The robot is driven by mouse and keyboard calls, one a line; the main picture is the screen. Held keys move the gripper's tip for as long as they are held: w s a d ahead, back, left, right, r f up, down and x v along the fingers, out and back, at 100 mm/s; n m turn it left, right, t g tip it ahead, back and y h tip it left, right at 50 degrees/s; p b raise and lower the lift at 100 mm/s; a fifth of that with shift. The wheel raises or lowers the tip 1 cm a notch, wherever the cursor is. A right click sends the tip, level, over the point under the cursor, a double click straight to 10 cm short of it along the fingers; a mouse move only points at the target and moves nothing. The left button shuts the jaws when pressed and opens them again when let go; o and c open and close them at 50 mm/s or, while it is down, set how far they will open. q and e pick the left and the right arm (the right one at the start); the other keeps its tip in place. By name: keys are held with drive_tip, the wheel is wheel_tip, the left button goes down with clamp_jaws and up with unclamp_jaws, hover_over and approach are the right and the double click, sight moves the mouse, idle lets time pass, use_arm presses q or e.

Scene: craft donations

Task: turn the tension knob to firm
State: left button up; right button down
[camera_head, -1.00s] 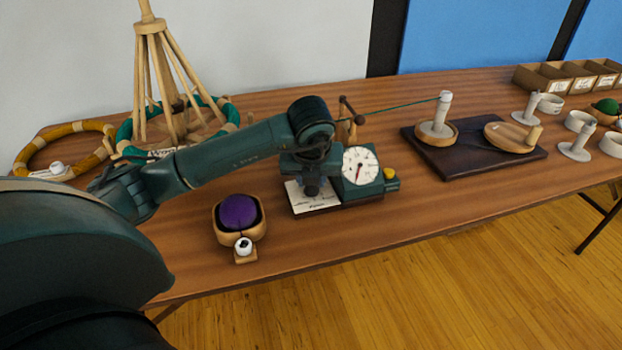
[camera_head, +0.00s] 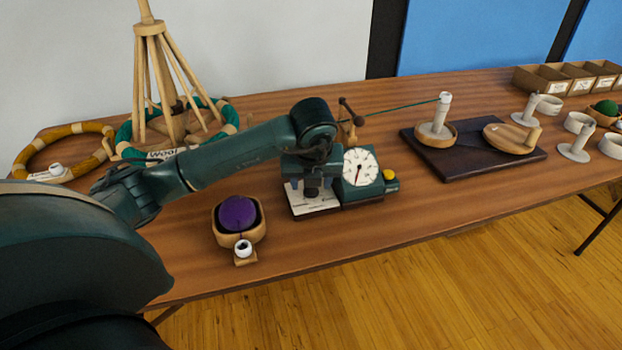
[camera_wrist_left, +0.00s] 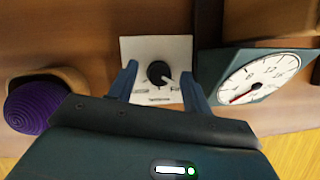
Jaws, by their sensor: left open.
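The tension knob (camera_wrist_left: 157,72) is a small black dial with a white pointer on a white printed plate (camera_wrist_left: 176,47). In the left wrist view its pointer aims right and slightly down, towards a small label on the right of the plate. The lettering is too small to read surely. My left gripper (camera_wrist_left: 159,70) is open, one finger on each side of the knob, with gaps visible between fingers and knob. In the head view the left gripper (camera_head: 311,184) is over the plate (camera_head: 317,207), left of the green gauge box (camera_head: 376,188). My right gripper is not in view.
The round white dial (camera_head: 359,167) stands close to the right of my left gripper. A purple yarn ball (camera_head: 238,212) sits in a wooden bowl to the left. A yarn winder board (camera_head: 450,167) is further right, with green yarn running to it. The table's front edge is near.

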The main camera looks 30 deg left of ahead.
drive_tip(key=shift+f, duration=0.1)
use_arm(q)
drive_tip(key=p+v, duration=0.2)
drive_tip(key=v, duration=1.1)
drive_tip(key=shift+p, duration=0.35)
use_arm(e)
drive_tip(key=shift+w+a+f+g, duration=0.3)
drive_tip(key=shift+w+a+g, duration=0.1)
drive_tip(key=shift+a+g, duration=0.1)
